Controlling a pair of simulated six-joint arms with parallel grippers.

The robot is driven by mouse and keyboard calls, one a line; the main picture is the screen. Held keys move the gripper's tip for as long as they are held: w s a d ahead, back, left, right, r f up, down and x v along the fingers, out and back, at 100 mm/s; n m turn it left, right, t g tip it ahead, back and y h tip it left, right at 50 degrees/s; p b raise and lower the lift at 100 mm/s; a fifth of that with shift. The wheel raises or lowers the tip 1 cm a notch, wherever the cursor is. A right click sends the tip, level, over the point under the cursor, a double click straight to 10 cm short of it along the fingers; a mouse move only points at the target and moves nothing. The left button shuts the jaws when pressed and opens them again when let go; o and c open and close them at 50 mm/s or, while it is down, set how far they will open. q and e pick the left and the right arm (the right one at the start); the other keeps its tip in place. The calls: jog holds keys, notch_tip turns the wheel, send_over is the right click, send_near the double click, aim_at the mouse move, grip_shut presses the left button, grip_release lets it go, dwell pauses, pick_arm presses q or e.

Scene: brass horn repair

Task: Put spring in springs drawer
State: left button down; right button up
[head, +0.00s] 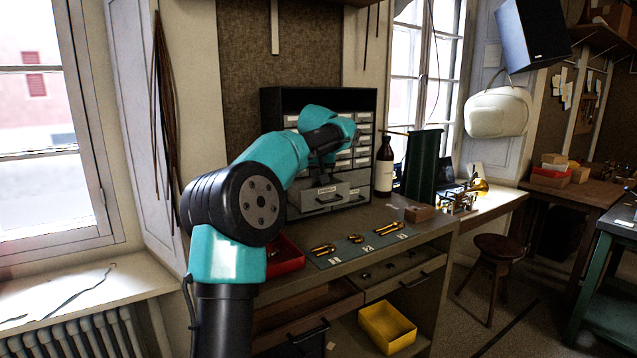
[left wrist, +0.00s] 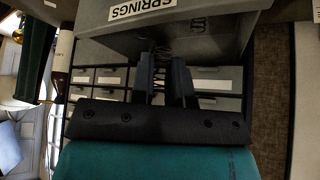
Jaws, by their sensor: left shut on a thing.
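My left gripper (left wrist: 163,82) is shut on a small coiled spring (left wrist: 161,54), which shows between its fingertips in the left wrist view. The spring is too small to make out there. My right gripper is not in view.
A brown bottle (head: 383,168) stands right of the cabinet. A blue-grey mat (head: 338,256) with several brass parts lies on the bench in front. A red tray (head: 288,262) is partly behind my arm. A yellow bin (head: 388,328) sits below the bench's open drawers.

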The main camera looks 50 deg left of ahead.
aim_at(318, 181)
pick_arm(q)
jog(key=shift+w+a, duration=0.5)
jog(key=shift+a, duration=0.1)
jog(key=shift+w+a+f, duration=0.15)
jog(key=shift+w+f, duration=0.05)
jog(key=shift+f, duration=1.65)
jog(key=shift+f, duration=0.6)
jog(key=c, duration=1.4)
grip_release()
jog(key=shift+r, duration=0.1)
jog(key=shift+r, duration=0.6)
jog(key=v, duration=1.2)
